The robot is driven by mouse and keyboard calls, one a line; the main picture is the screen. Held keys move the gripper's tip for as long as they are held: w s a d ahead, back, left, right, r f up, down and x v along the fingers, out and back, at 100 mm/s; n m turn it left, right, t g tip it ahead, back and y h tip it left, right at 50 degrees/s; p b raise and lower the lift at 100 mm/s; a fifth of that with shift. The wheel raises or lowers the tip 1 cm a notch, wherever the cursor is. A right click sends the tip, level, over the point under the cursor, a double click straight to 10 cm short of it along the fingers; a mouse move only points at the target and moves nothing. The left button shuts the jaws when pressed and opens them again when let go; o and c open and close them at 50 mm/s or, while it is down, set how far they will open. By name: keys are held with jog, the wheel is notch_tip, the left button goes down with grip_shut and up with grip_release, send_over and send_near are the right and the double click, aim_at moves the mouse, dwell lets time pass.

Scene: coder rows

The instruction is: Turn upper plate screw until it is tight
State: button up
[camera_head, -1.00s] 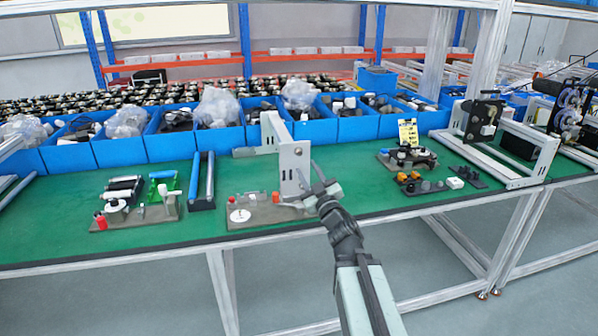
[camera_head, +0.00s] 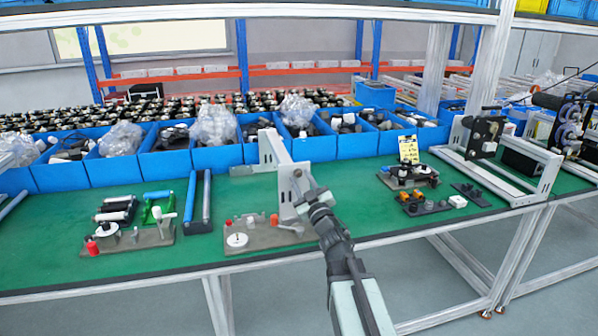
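No plate screw can be made out; the spot at the gripper's tip is partly hidden by the gripper itself.
A flat fixture (camera_head: 262,236) with a white disc lies below the plate. Blue bins (camera_head: 171,160) line the back. Small parts (camera_head: 425,205) and a metal frame (camera_head: 518,186) are at the right. Green bench between is clear.

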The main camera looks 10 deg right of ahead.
jog(key=shift+w, duration=0.15)
dwell(0.3)
grip_shut()
jog(key=shift+m+h+b, duration=0.3)
jog(key=shift+m, duration=0.6)
jog(key=m+h, duration=0.1)
jog(key=m, duration=0.3)
jog(key=shift+a+t+h, duration=0.2)
jog(key=shift+t+h, duration=0.1)
jog(key=shift+h, duration=0.1)
jog(key=m+h, duration=0.1)
jog(key=m, duration=0.2)
jog(key=m+h, duration=0.2)
jog(key=m, duration=0.2)
jog(key=shift+a+r+p, duration=0.1)
jog(key=shift+p, duration=0.2)
grip_release()
